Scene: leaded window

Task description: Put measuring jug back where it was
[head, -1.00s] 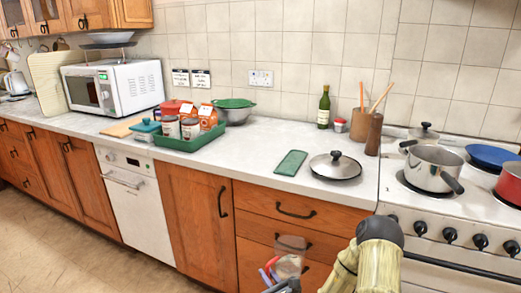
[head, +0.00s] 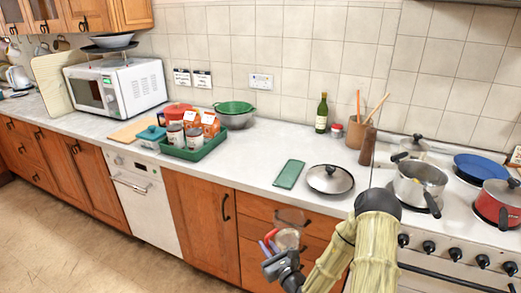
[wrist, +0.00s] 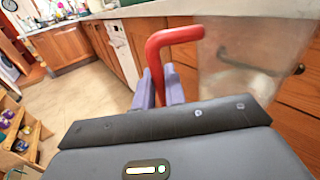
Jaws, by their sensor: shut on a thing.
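The measuring jug (head: 288,233) is a clear vessel with a red handle. In the head view it hangs in front of the wooden drawers, below the worktop edge. My gripper (head: 270,246) is to its left, shut on the handle. In the wrist view the red handle (wrist: 172,40) passes between my purple fingertips (wrist: 160,86), and the clear jug body (wrist: 240,62) fills the upper right, looking roughly upright. I cannot see its base clearly.
The worktop (head: 255,160) has free room left of the green mat (head: 289,174) and pan lid (head: 330,179). A green tray (head: 195,153) holds jars and cartons. The hob with a steel pot (head: 420,185) is at right. Open shelves (wrist: 14,135) stand at left in the wrist view.

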